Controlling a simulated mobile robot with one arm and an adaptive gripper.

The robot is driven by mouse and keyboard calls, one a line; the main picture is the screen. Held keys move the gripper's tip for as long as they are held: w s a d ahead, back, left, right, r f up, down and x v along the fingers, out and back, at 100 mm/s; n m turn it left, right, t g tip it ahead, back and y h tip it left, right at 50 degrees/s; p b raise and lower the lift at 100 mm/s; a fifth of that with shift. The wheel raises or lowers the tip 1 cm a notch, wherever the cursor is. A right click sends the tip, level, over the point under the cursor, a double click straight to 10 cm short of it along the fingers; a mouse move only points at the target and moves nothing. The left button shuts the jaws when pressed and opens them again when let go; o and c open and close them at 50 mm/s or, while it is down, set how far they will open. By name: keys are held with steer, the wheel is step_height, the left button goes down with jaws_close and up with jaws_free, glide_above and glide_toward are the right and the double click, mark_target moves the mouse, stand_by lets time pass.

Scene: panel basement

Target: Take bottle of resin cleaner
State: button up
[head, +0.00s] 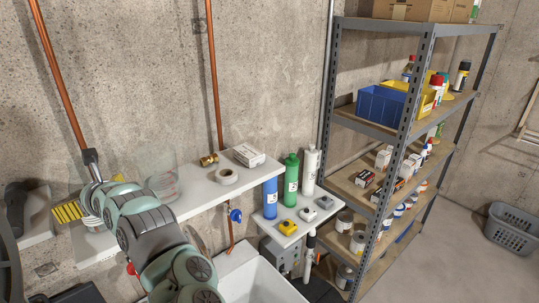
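Three upright bottles stand on a small white shelf (262,222) right of centre in the head view: a blue one (271,197), a green one (291,180) and a white one (309,172). Their labels are too small to read, so I cannot tell which holds resin cleaner. More small bottles stand on the metal rack, among them a red-capped one (437,88) and a dark one (461,76). My arm reaches up from the bottom toward the left, apart from the three bottles. I cannot make out my gripper's fingers.
A long white ledge (200,201) holds a tape roll (228,177), a brass fitting (208,160) and a white box (249,155). A white sink (258,279) lies below. Yellow (288,227) and grey items sit before the bottles. The rack (414,90) stands close right.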

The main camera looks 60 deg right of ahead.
steer(key=shift+c, duration=0.3)
steer(key=c, duration=1.2)
steer(key=shift+r, duration=0.2)
steer(key=shift+c, duration=0.2)
